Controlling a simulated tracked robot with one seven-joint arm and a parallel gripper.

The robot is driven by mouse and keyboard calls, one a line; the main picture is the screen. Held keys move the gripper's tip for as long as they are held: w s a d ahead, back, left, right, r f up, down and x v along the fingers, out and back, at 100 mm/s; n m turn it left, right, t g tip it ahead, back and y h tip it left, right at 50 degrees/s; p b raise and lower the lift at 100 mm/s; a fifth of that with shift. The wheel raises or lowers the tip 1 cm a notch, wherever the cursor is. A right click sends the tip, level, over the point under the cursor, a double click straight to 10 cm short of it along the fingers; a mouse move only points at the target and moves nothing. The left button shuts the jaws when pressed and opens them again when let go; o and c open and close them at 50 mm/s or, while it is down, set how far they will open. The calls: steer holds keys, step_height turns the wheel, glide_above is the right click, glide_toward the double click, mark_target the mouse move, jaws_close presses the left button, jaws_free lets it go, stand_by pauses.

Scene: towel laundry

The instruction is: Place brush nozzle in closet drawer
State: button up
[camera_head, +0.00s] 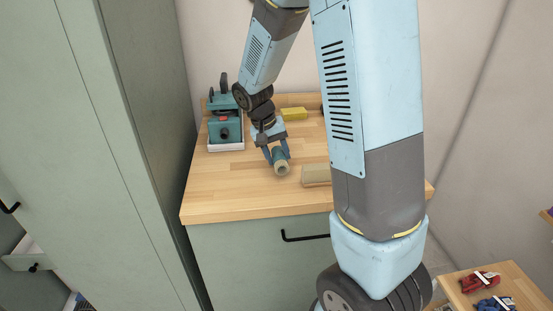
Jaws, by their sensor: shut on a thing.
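At the lower left, a drawer (22,261) with a dark knob stands out inside the green closet (95,130). Only part of that drawer shows.
A teal machine (226,126) stands at the back left of the worktop (230,199). A yellow block (294,113) and a tan block (316,174) lie near my gripper. A small table (518,283) at the lower right holds red and blue items. The front left worktop is clear.

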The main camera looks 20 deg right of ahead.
steer(key=shift+f, duration=0.85)
steer(key=shift+f, duration=0.15)
steer(key=o, duration=1.1)
steer(key=shift+c, duration=0.2)
